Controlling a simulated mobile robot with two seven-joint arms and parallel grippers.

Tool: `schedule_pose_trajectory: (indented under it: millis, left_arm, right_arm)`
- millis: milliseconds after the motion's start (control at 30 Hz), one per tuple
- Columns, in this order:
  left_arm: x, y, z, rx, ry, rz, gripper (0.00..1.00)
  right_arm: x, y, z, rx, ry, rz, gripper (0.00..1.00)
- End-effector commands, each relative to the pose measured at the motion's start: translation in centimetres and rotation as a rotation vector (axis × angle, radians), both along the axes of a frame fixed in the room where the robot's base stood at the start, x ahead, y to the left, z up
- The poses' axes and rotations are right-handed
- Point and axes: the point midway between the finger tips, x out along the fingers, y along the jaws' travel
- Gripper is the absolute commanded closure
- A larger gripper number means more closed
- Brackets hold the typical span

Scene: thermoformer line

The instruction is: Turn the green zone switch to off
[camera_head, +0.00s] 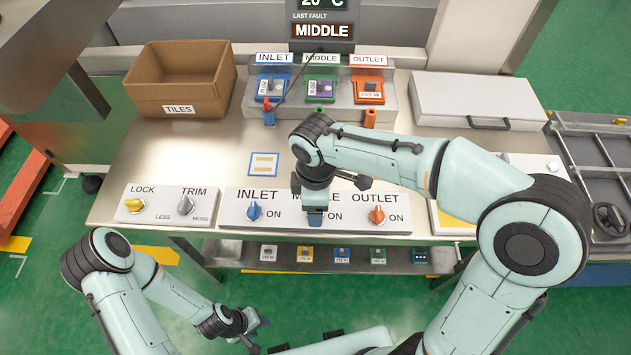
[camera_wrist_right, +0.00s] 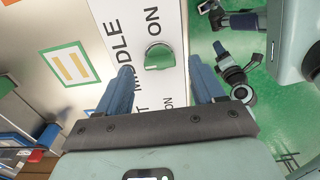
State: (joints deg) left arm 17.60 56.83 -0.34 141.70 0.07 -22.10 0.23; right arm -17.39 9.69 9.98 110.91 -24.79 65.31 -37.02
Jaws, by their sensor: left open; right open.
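The green switch (camera_wrist_right: 158,56) shows in the right wrist view on the white panel, between the MIDDLE label and an ON label. My right gripper (camera_wrist_right: 160,72) is open, with its two blue fingers on either side of the switch in that view. Contact cannot be told. In the head view my right gripper (camera_head: 315,217) is over the middle of the zone panel (camera_head: 235,212) and hides the green switch. My left gripper (camera_head: 250,328) is open and empty, low in front of the counter, away from the panel.
A blue INLET switch (camera_head: 254,211) and an orange OUTLET switch (camera_head: 377,214) flank the right gripper. A LOCK and TRIM panel (camera_head: 165,205) lies left. Behind are a cardboard box (camera_head: 150,98), colored zone modules and a white case (camera_head: 480,98).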

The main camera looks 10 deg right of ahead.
Motion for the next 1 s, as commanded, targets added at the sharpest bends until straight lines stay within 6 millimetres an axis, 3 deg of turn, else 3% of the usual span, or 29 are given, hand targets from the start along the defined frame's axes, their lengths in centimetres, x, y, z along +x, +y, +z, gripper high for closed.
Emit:
schedule_pose_trajectory:
  millis: [200, 433, 633, 1000]
  left_arm:
    - [1.1, 0.0, 1.1, 0.0, -0.012, 0.0, 0.57]
    - [1.9, 0.0, 1.9, 0.0, -0.021, 0.0, 0.57]
    - [2.1, 0.0, 2.1, 0.0, -0.025, 0.0, 0.57]
    - [2.1, 0.0, 2.0, 0.0, -0.024, -0.001, 0.57]
  right_arm:
    - [0.2, 0.1, 5.5, 0.003, -0.008, 0.001, 0.32]
    - [0.1, 0.1, 9.5, 0.002, -0.006, 0.002, 0.32]
    - [0.0, 0.0, 10.8, 0.001, -0.001, 0.002, 0.32]
    - [0.0, 0.0, 10.9, 0.0, 0.0, 0.002, 0.32]
